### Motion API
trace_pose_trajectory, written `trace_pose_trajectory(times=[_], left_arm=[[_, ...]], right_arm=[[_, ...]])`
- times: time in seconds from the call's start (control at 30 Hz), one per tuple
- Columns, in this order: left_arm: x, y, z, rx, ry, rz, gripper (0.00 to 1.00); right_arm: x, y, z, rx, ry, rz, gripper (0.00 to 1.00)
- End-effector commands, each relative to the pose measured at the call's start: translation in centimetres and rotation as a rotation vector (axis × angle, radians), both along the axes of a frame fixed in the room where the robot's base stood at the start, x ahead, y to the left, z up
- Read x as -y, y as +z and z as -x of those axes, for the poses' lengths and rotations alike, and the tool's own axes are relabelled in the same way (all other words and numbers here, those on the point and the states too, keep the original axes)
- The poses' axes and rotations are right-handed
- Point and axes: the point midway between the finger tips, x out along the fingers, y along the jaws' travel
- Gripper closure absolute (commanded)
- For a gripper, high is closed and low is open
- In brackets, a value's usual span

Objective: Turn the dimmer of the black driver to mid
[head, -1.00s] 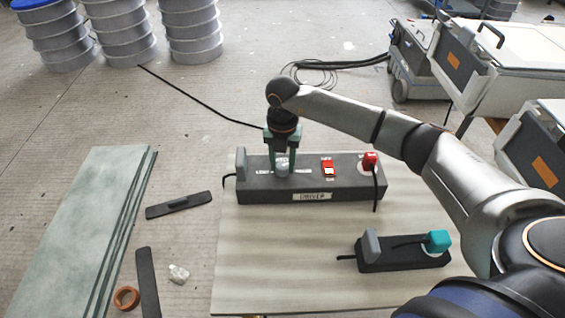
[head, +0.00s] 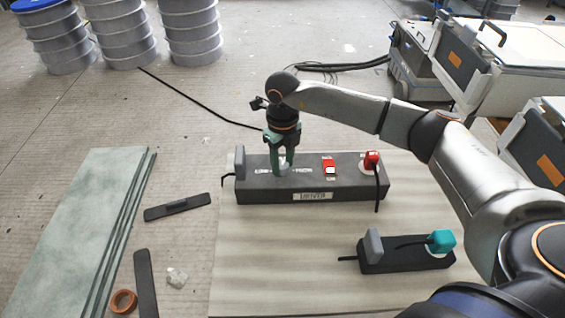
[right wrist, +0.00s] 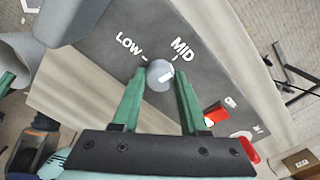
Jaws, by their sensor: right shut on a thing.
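The black driver (head: 262,192), labelled DRIVER, lies on a pale board. Its round grey dimmer knob (right wrist: 158,71) sits between the green fingers of my right gripper (right wrist: 160,76), which is shut on it. The white words LOW (right wrist: 128,45) and MID (right wrist: 182,49) stand above the knob in the right wrist view. A white mark on the knob slants up to the right, roughly toward the MID side. In the head view my right gripper (head: 281,168) reaches down onto the driver's top and partly hides the knob. My left gripper is not in view.
A red switch (head: 329,167) and a red plug (head: 372,160) sit on the driver, right of the knob. A grey block (head: 239,163) stands at its left end. A smaller dark unit (head: 405,261) with a teal plug (head: 440,241) lies nearer. The board (head: 285,250) between is clear.

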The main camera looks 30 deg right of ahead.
Motion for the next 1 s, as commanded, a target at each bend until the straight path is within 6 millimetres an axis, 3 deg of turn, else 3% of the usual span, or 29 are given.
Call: trace_pose_trajectory(times=[0.4,0.93,0.97,1.0], left_arm=[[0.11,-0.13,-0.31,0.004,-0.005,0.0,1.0],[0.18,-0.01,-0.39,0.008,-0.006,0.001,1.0],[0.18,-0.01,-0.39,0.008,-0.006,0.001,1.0],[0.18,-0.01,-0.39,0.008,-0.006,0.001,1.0]], right_arm=[[0.02,0.11,-0.11,0.004,0.173,0.001,1.0],[0.0,0.15,-0.11,0.004,0.192,0.0,1.0],[0.0,0.15,-0.11,0.004,0.192,0.0,0.53],[0.0,0.14,-0.11,0.004,0.192,0.0,0.49]])
